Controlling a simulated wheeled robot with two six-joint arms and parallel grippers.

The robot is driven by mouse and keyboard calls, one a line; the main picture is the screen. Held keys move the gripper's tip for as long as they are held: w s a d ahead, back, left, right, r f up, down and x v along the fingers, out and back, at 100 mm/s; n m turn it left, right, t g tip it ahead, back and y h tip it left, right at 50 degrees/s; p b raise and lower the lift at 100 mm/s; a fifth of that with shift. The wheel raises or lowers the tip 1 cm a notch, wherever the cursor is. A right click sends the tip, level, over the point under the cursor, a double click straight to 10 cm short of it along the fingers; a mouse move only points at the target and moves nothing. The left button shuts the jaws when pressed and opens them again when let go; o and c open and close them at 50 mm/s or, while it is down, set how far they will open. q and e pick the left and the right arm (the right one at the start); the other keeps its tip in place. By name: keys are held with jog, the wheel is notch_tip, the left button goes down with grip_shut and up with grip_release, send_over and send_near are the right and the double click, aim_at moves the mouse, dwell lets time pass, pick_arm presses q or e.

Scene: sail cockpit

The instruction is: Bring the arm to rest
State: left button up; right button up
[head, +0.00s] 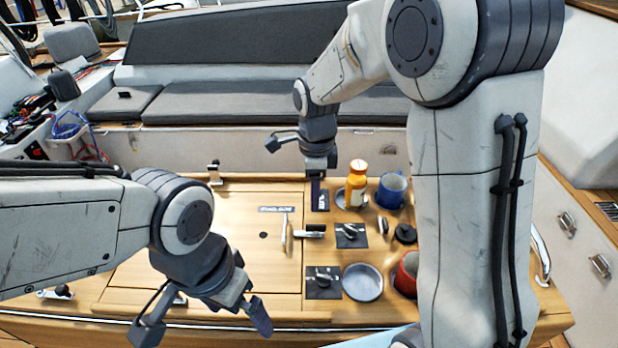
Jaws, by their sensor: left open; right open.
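My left gripper (207,322) is in the lower left of the head view. Its fingers are spread apart with nothing between them, over the near edge of the wooden cockpit table (220,240). My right arm comes down from the upper right. Its gripper (297,165) is above the far part of the table, with one finger reaching out to the left and the other pointing down near a small dark plate. It appears empty.
A blue mug (391,190), a grey round dish (362,282) and a red mug (406,274), partly hidden by my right arm, stand on the table's right part. Black switch plates (351,236) and metal latches sit among them. A grey cushioned bench (250,104) lies behind. The table's left part is mostly clear.

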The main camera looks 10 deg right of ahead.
jog(key=shift+a, duration=0.1)
jog(key=s+a+r+n, duration=0.1)
jog(key=s+a+n, duration=0.2)
jog(key=s+n, duration=0.9)
jog(key=s+a+r+n+y, duration=0.1)
jog(key=s+a+n, duration=0.3)
jog(key=s+n, duration=0.7)
jog(key=r+n, duration=0.1)
jog(key=n, duration=0.4)
jog(key=shift+s+a, duration=0.25)
jog(key=shift+s, duration=0.1)
